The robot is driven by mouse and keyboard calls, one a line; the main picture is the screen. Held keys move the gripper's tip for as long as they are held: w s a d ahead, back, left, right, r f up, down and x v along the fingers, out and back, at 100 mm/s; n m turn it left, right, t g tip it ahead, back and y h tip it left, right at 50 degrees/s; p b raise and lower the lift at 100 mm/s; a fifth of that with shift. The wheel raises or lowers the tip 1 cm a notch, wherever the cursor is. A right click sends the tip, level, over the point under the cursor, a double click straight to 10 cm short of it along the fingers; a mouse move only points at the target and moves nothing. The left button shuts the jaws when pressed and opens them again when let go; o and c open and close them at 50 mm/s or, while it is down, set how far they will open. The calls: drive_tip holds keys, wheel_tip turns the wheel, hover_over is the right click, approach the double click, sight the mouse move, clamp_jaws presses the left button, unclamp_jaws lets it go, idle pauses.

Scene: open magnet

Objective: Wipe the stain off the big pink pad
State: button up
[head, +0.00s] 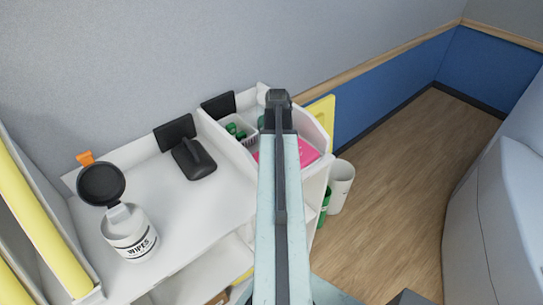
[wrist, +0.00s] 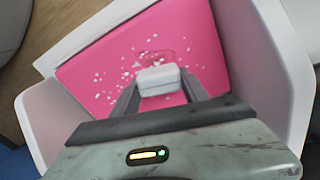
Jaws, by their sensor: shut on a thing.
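The big pink pad (wrist: 205,45) lies inside a white-walled tray (wrist: 292,85) and fills most of the wrist view. White specks and a small darker pink stain (wrist: 165,56) show near its middle. My gripper (wrist: 160,82) is shut on a white folded wipe (wrist: 160,76). The wipe is over the pad, just on the near side of the stain; I cannot tell whether it touches the pad. In the head view, the pad (head: 306,152) shows on both sides of my arm, which hides my gripper.
An open wipes canister (head: 130,240) stands on the white counter (head: 195,220), left of my arm. A black holder (head: 193,158) and a bin with green items (head: 236,128) stand near the wall. A white bin (head: 341,185) stands on the floor at right, beside open wooden floor.

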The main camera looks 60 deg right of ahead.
drive_tip(key=shift+s+d, duration=0.15)
drive_tip(key=shift+d, duration=0.4)
wheel_tip(320, 180, up, 6)
drive_tip(key=p, duration=0.6)
wheel_tip(320, 180, up, 3)
drive_tip(key=p, duration=0.3)
drive_tip(key=shift+r, duration=0.15)
